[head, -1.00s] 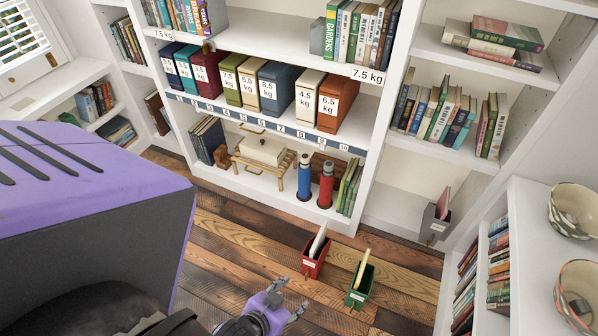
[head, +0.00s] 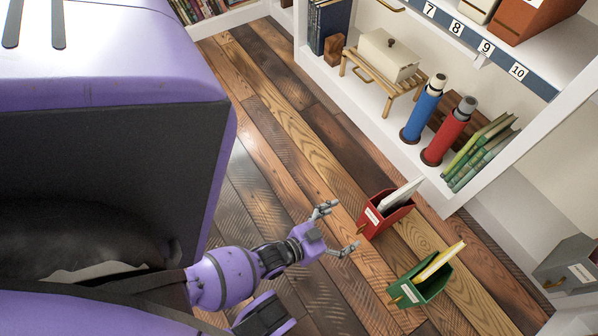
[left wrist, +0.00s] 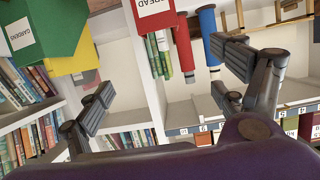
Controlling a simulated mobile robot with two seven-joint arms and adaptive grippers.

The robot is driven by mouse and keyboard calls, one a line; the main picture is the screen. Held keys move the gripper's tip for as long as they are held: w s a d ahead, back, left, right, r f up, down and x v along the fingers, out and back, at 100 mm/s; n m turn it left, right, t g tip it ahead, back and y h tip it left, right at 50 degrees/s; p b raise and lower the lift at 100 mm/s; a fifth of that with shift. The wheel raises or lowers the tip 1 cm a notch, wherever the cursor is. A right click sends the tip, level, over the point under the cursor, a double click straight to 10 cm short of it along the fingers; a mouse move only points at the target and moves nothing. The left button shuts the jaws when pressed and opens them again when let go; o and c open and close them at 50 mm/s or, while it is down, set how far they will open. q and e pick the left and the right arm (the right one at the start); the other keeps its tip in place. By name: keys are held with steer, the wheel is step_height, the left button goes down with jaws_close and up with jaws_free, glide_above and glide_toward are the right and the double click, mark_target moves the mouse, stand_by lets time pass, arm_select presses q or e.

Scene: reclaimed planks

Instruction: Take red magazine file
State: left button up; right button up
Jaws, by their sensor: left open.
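The red magazine file (head: 382,214) stands on the plank floor in the head view, with a white label and a pale book sticking out. My left gripper (head: 337,229) is open and empty just left of it, its fingers pointing toward the file and apart from it. In the left wrist view the red file (left wrist: 157,10) shows at the top edge, cut off, beyond the spread fingers of my left gripper (left wrist: 165,85). My right gripper is not in view.
A green magazine file (head: 420,283) with a yellow book stands close to the right of the red one. Behind are a white shelf with a blue bottle (head: 423,108), a red bottle (head: 450,130) and green books (head: 480,151). A grey file (head: 572,268) is at right. Floor toward the upper left is clear.

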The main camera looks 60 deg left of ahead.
arm_select(q)
steer(key=t+b, duration=0.2)
steer(key=b, duration=0.7)
glide_toward(374, 215)
steer(key=w, duration=0.4)
steer(key=shift+w+d, duration=0.1)
steer(key=shift+d, duration=0.05)
steer(key=shift+n+t, duration=0.3)
steer(key=shift+t, duration=0.4)
steer(key=w+b, duration=0.1)
steer(key=w, duration=0.1)
steer(key=w+f+b, duration=0.1)
steer(key=w+b, duration=0.1)
steer(key=shift+w+d, duration=0.15)
steer(key=shift+w, duration=0.15)
steer(key=shift+w+b, duration=0.45)
steer(key=shift+w, duration=0.2)
steer(key=shift+w+b, duration=0.4)
steer(key=shift+w, duration=0.85)
steer(key=w+b, duration=0.2)
steer(key=w, duration=0.2)
steer(key=shift+w+b, duration=0.2)
steer(key=shift+b, duration=0.15)
steer(key=shift+w, duration=0.15)
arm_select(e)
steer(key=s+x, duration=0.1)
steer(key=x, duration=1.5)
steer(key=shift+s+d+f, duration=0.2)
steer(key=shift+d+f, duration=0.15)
